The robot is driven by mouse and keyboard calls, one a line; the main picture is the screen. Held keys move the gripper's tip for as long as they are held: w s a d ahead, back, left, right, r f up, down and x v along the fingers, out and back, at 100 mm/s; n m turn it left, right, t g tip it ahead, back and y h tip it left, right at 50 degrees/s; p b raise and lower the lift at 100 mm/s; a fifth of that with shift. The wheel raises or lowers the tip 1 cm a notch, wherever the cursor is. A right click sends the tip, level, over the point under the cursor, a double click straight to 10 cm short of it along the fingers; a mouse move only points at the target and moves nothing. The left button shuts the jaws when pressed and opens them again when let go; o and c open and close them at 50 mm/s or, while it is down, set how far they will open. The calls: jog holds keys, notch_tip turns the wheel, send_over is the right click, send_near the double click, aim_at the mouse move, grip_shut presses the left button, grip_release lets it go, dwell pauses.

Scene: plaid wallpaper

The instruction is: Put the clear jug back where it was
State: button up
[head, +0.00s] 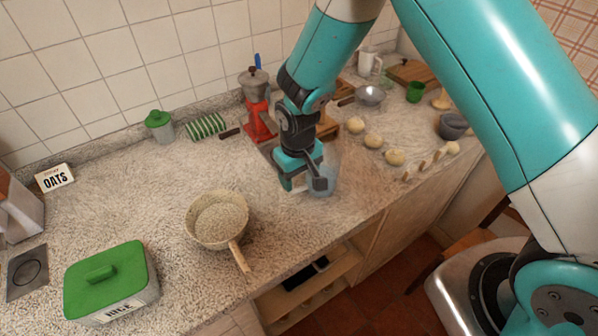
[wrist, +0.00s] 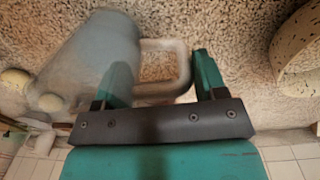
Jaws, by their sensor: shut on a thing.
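The clear jug (head: 327,176) is a pale, see-through bluish vessel near the front edge of the counter, partly hidden behind my gripper (head: 305,183). In the wrist view, the jug (wrist: 98,50) is at the left, with its handle (wrist: 183,65) between the fingers of my gripper (wrist: 163,72). My gripper is shut on the jug by the handle. I cannot tell whether the jug's base touches the counter.
A speckled pan (head: 218,222) with a wooden handle stands left of my gripper. Several dough balls (head: 373,140) lie to the right. A green-lidded rice box (head: 110,280) is front left.

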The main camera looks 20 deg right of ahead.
jog(key=o, duration=1.2)
jog(key=shift+f, duration=0.1)
jog(key=shift+r, duration=0.55)
jog(key=r+b, duration=0.1)
jog(key=r, duration=0.4)
jog(key=r+b, duration=0.2)
jog(key=r, duration=0.3)
jog(key=shift+a+r, duration=0.2)
jog(key=shift+r, duration=0.05)
jog(key=s+r+n+y, duration=0.1)
jog(key=s+r, duration=0.2)
jog(key=s, duration=0.4)
jog(key=s+d+r+n+y+b, duration=0.1)
jog(key=s+r, duration=0.3)
jog(key=s, duration=0.4)
jog(key=s+d+r+n+y, duration=0.1)
jog(key=s+r+y, duration=0.1)
jog(key=s+r, duration=0.2)
jog(key=shift+s+r, duration=0.15)
jog(key=shift+s, duration=0.75)
jog(key=shift+s+r, duration=0.1)
jog(key=shift+s, duration=0.8)
